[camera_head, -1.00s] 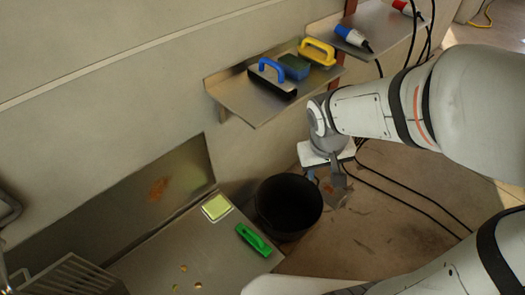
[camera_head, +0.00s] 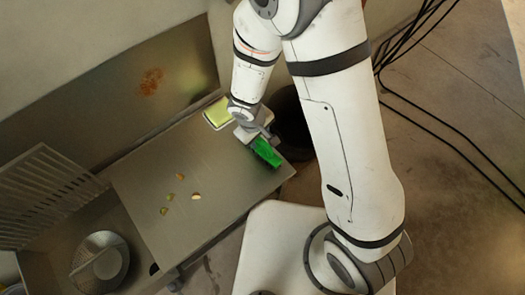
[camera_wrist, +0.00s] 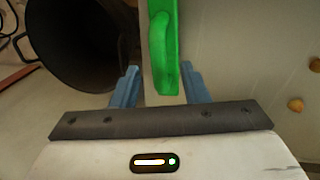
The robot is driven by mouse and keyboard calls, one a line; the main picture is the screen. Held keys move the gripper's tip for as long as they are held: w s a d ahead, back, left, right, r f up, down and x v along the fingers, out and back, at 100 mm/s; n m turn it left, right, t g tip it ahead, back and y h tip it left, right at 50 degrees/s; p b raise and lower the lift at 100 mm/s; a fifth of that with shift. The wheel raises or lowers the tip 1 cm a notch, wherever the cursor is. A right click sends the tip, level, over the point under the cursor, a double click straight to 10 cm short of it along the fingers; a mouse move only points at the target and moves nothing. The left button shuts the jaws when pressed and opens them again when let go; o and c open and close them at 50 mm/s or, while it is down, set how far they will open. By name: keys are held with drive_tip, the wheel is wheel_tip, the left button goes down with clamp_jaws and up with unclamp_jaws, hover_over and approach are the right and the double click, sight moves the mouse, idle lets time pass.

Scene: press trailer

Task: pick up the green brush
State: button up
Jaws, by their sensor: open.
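The green brush (camera_head: 266,152) lies on the metal counter (camera_head: 215,185) near its right edge, partly hidden by my gripper in the head view. My gripper (camera_wrist: 158,88) is open, with one finger on each side of the brush. Gaps show between the fingers and the brush. I cannot tell how far the fingers are above the counter.
A black bin (camera_head: 292,125) stands just right of the counter; it also shows in the wrist view (camera_wrist: 80,45). A yellow-green sponge (camera_head: 216,112) lies behind my gripper. Food scraps (camera_head: 168,197) dot the counter. A sink with a strainer (camera_head: 100,262) and a rack (camera_head: 45,195) are at left.

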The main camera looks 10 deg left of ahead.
sight(261, 140)
drive_tip(key=f, duration=0.1)
drive_tip(key=f+b, duration=0.1)
drive_tip(key=f, duration=0.1)
drive_tip(key=f+b, duration=0.1)
drive_tip(key=shift+w+d+f, duration=0.2)
drive_tip(key=shift+w, duration=0.2)
drive_tip(key=shift+c, duration=0.2)
clamp_jaws()
